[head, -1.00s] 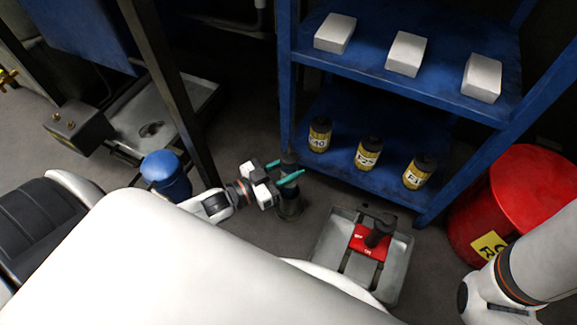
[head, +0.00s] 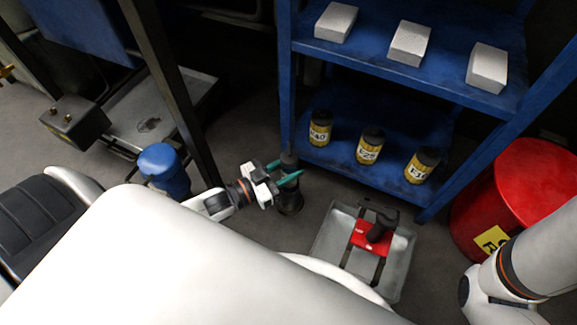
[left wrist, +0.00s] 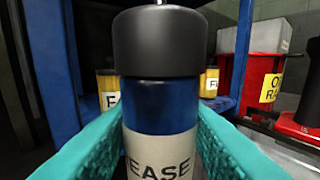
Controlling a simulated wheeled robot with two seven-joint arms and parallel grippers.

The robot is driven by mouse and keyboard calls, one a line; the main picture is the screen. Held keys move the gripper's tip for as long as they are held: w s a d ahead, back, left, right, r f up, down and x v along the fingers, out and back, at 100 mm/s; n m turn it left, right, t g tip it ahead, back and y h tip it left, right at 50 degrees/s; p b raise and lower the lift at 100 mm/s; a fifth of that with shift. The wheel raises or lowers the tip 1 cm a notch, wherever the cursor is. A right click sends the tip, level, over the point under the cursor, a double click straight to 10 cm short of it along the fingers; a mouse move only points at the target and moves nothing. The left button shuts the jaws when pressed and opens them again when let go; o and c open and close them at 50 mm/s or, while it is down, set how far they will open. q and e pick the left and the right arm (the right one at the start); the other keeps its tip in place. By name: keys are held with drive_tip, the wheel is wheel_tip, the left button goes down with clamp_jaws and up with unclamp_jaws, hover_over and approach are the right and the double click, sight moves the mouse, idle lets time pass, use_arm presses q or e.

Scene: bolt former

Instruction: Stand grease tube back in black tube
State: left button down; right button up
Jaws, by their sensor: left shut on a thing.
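The grease tube (left wrist: 160,115) has a black cap, a blue band and a cream label partly reading "EASE". My left gripper (head: 281,172) has teal fingers shut on it, one on each side, and it looks upright. In the head view only its dark top (head: 289,157) shows clearly. The black tube (head: 290,204) stands on the floor by the blue shelf, directly below the fingers in the picture. The fingers hide the grease tube's lower end, so I cannot tell whether it is inside the black tube. My right gripper is out of view.
The blue shelf (head: 400,65) holds white boxes above and yellow-black bottles below. A grey tray (head: 331,240) with a red part (head: 371,238) lies to the right of the black tube. A blue canister (head: 164,170) and a dark post (head: 175,95) stand left. A red drum (head: 530,190) stands right.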

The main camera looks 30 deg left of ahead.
use_arm(q)
drive_tip(key=shift+f, duration=0.45)
drive_tip(key=c, duration=0.9)
unclamp_jaws()
drive_tip(key=shift+o, duration=0.2)
